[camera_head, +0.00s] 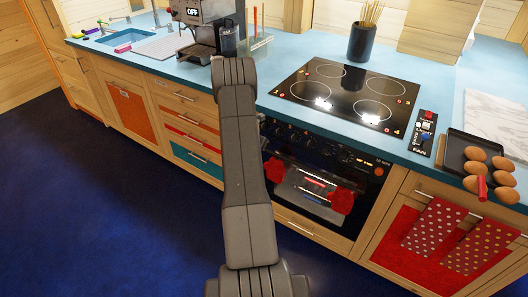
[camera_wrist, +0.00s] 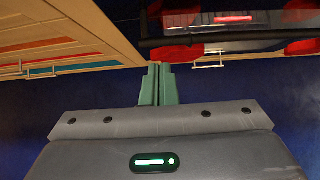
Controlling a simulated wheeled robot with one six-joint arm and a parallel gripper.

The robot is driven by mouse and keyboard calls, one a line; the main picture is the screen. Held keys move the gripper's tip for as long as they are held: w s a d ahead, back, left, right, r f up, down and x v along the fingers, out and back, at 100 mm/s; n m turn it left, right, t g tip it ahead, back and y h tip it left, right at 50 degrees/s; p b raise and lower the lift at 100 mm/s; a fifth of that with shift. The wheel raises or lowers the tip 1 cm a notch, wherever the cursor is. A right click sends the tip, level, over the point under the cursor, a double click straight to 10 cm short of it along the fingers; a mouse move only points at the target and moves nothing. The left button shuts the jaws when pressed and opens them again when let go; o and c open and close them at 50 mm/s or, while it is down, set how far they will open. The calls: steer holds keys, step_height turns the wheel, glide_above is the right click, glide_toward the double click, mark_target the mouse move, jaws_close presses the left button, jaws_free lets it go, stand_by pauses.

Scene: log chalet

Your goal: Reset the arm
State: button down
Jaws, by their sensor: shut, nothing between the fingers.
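My arm (camera_head: 247,170) reaches up from the bottom of the head view, in front of the kitchen counter. Its far end at the top is bent near the coffee machine. My gripper (camera_wrist: 158,72) shows in the wrist view as two green fingers pressed together, with nothing between them. The gripper itself cannot be made out in the head view. In the wrist view the fingers point toward the oven front (camera_wrist: 225,35), and red cloth shows just beyond their tips. I cannot tell the gap between them.
The blue counter (camera_head: 290,62) carries a coffee machine (camera_head: 207,25), a black cooktop (camera_head: 345,92), a utensil pot (camera_head: 362,42) and a dark tray (camera_head: 482,147) with several brown eggs. Red mitts (camera_head: 341,200) hang on the oven. The blue floor (camera_head: 90,200) is clear.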

step_height(320, 180, up, 7)
steer(key=s+a, duration=0.1)
steer(key=shift+f, duration=0.2)
steer(key=shift+f, duration=0.15)
